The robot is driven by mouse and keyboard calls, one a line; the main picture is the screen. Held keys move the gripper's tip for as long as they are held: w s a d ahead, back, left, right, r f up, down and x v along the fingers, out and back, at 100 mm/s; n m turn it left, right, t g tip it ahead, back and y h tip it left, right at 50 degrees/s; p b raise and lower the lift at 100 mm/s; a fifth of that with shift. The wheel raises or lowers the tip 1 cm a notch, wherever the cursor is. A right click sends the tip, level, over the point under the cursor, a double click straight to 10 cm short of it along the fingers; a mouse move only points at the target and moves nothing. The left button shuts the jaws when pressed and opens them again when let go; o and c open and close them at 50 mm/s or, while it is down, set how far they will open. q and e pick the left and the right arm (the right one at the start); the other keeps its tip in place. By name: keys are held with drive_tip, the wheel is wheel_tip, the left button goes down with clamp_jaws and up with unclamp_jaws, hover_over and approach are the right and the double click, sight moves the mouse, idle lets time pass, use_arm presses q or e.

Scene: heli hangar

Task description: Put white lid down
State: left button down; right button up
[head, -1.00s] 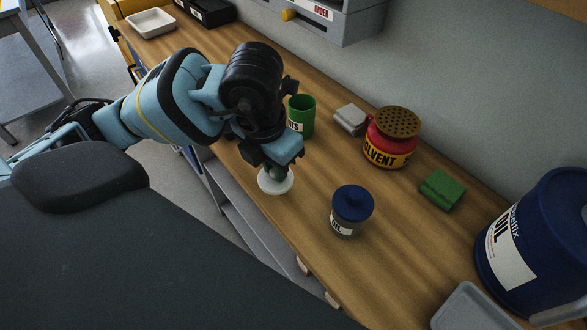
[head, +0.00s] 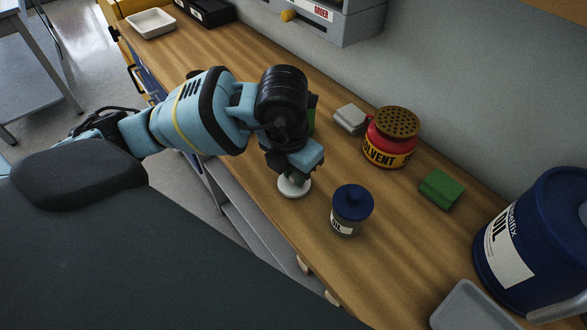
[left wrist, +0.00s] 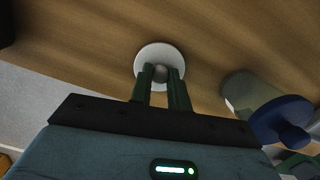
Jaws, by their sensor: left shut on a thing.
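The white lid (head: 295,188) is a small round disc with a knob, near the front edge of the wooden workbench. It also shows in the left wrist view (left wrist: 151,54). My left gripper (head: 297,174) is shut on the lid's knob from above; its two green fingers (left wrist: 160,80) are on either side of the knob. The lid is at or just above the bench top; I cannot tell if it touches. My right gripper is not in view.
A jar with a blue lid (head: 352,203) stands just right of the white lid. Behind are a red solvent can (head: 391,139), a grey block (head: 350,119), a green sponge (head: 441,189) and a partly hidden green can (head: 312,112). A large blue oil drum (head: 540,243) stands at right.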

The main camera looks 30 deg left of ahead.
sight(289, 186)
use_arm(q)
drive_tip(key=shift+f, duration=0.15)
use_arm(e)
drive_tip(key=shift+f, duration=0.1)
use_arm(q)
drive_tip(key=c, duration=1.3)
unclamp_jaws()
drive_tip(key=shift+c, duration=0.2)
